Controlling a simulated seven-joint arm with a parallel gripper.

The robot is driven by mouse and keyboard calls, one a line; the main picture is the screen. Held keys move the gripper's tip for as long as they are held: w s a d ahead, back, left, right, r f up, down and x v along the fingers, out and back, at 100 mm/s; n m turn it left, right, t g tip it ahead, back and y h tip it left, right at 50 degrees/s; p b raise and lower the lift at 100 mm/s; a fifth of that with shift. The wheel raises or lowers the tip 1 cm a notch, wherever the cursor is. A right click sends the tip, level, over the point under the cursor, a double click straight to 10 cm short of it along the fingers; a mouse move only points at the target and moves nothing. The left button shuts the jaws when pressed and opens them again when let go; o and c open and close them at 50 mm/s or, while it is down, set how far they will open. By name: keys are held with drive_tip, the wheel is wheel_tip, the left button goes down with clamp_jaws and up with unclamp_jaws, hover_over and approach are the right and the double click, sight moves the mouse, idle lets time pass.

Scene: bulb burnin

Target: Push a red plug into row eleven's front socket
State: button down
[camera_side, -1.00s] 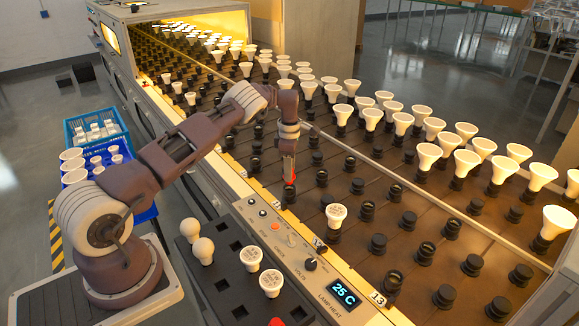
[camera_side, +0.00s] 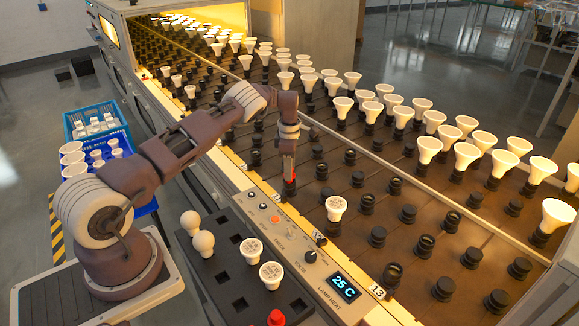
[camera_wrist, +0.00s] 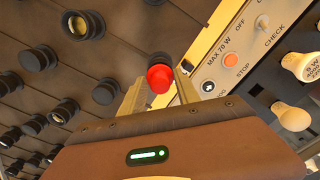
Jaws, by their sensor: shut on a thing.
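My gripper (camera_side: 289,170) points down at the near edge of the rack and is shut on a red plug (camera_side: 290,177). The plug is directly above a black front socket (camera_side: 289,189), touching or nearly so. In the wrist view the red plug (camera_wrist: 160,78) sits between the two fingers, and the dark rim of the socket (camera_wrist: 160,58) shows behind it. I cannot tell how deep the plug sits. The row label beside this socket is too small to read surely. A second red plug (camera_side: 276,318) stands on the dark tray at the bottom edge.
A control panel (camera_side: 300,245) with knobs and a "25 C" display lies close to the right of my gripper. A bulb (camera_side: 336,208) stands in the neighbouring front socket. The dark tray (camera_side: 215,275) holds several bulbs. Rows of sockets and white bulbs fill the rack behind.

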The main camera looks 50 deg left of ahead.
sight(294, 177)
drive_tip(key=shift+f, duration=0.75)
drive_tip(key=c, duration=0.8)
unclamp_jaws()
